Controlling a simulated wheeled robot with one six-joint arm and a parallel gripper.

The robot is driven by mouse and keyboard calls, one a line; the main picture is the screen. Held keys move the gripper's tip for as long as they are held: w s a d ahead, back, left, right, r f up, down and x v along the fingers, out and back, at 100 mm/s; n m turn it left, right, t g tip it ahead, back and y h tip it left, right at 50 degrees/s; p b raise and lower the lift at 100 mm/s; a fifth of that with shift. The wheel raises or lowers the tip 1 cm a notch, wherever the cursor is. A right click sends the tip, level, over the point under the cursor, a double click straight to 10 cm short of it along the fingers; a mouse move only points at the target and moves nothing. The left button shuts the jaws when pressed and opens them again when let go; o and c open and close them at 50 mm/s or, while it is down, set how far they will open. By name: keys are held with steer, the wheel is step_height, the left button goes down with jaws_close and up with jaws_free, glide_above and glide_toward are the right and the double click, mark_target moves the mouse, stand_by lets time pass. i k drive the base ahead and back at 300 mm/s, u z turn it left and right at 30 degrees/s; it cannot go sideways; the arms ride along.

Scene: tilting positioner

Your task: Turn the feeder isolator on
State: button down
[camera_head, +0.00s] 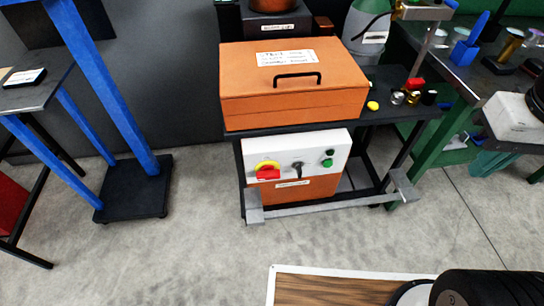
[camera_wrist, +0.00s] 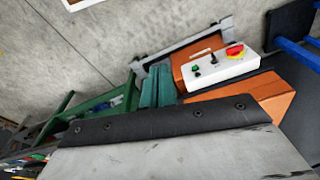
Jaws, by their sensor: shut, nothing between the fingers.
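A white control panel (camera_head: 318,152) tops an orange cabinet (camera_head: 305,192) under a bench. A red rotary handle on a yellow plate (camera_head: 267,171) lies about level at its left. It looks like the isolator, but the label (camera_head: 292,184) is too small to read.
An orange box (camera_head: 290,85) with a black handle sits on the bench above the panel. A grey bar (camera_head: 330,206) runs low in front of the cabinet. A blue-legged stand (camera_head: 133,190) is at left and a green bench (camera_head: 450,140) at right.

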mark_target(267, 172)
steer(key=z, duration=1.4)
steer(key=k, duration=0.55)
steer(key=u, duration=2.4)
